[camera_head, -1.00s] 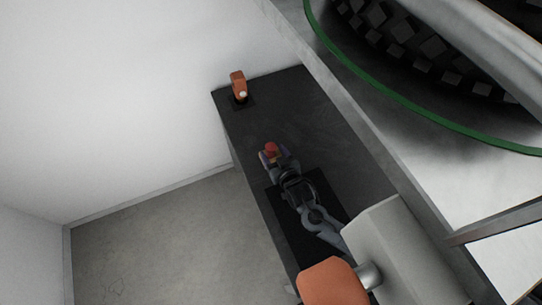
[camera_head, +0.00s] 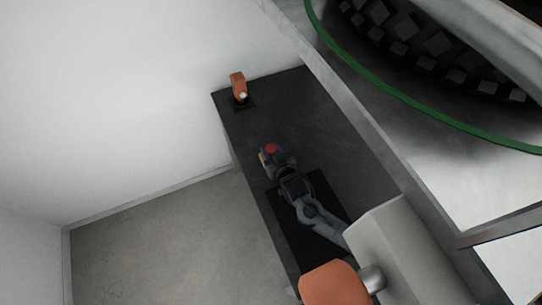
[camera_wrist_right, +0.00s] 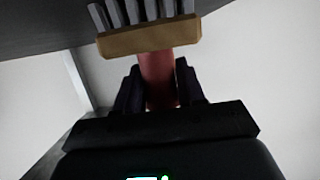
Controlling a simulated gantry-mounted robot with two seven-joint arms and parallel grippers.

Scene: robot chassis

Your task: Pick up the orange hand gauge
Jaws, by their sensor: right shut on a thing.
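An orange upright thing (camera_head: 238,84) with a pale round spot stands on a small black base at the far end of the dark bench in the head view; it looks like the hand gauge. My right gripper (camera_head: 270,156) is over the bench, well nearer than the orange thing and apart from it. In the right wrist view, my right gripper (camera_wrist_right: 158,92) is shut on the red handle (camera_wrist_right: 158,72) of a brush-like thing. This has a tan block (camera_wrist_right: 150,40) and several grey prongs. My left gripper is not in view.
The dark bench top (camera_head: 315,130) is clear between my right gripper and the orange thing. A white wall (camera_head: 120,90) stands at left. A metal chassis with a green-rimmed ring (camera_head: 440,115) borders the bench at right. A darker mat (camera_head: 328,192) lies under my right arm.

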